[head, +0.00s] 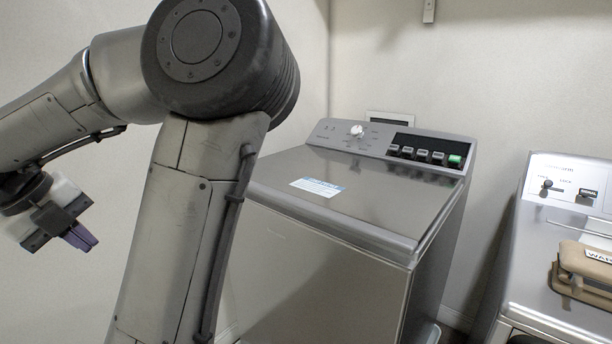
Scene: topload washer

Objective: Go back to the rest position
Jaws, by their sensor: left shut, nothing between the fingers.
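My left gripper (80,237) is at the far left of the head view, with its purple fingers shut together and nothing between them. It hangs in the air, well apart from the machines, with my left arm's large joint and link between it and the washer. The grey topload washer (300,277) stands in the middle with its lid (375,203) down. A label lies on the lid. The washer's back panel has a white knob (356,130) and a row of buttons, one of them green (455,160). My right gripper is not in the view.
A second machine (540,290) stands at the right edge, with a tan object (585,262) on its top, partly cut off. A narrow gap separates it from the washer. Pale walls (500,80) stand behind. My arm hides the washer's left side.

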